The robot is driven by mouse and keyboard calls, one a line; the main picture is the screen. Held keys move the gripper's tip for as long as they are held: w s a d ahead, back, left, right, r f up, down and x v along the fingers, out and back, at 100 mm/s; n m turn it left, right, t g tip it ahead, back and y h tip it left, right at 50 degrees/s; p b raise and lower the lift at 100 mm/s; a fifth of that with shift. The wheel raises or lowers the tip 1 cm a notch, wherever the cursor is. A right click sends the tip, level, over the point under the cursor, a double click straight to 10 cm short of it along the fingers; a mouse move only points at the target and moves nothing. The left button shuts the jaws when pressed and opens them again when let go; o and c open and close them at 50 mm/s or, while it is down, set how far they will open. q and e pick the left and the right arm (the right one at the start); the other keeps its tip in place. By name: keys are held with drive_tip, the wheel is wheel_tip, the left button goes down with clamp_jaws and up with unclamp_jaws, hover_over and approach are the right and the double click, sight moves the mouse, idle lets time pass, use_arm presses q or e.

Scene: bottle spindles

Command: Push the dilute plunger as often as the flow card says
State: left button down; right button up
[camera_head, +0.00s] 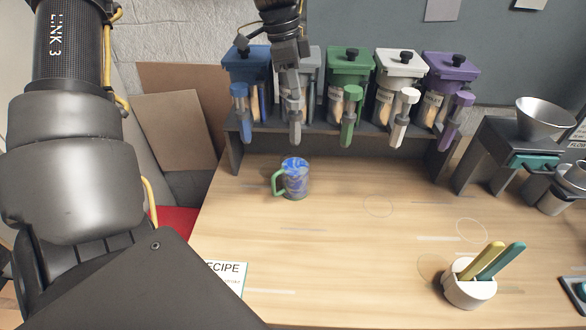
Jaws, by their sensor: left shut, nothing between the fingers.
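A shelf holds a row of bottles with blue, grey, green, white and purple tops; plungers in matching colours hang in front: blue (240,108), grey (295,118), green (349,110), white (403,112) and purple (456,118). The bottle labels are too small to read, so I cannot tell which plunger is dilute. My left gripper (291,62) is shut and empty, pointing down at the top of the grey plunger; I cannot tell whether it touches. The flow card (577,146) is cut off at the right edge, its content unreadable. My right gripper is out of view.
A blue patterned mug (295,180) with a green handle stands before the shelf (236,150). A white cup (469,291) holds yellow and teal sticks at front right. A funnel stand (488,150) is at right. A recipe card (230,277) lies at front left. The middle table is clear.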

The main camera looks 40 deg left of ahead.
use_arm(q)
drive_tip(key=shift+r+p, duration=1.15)
drive_tip(key=shift+r, duration=0.95)
drive_tip(key=shift+r, duration=0.1)
wheel_tip(320, 180, up, 6)
drive_tip(key=p, duration=0.4)
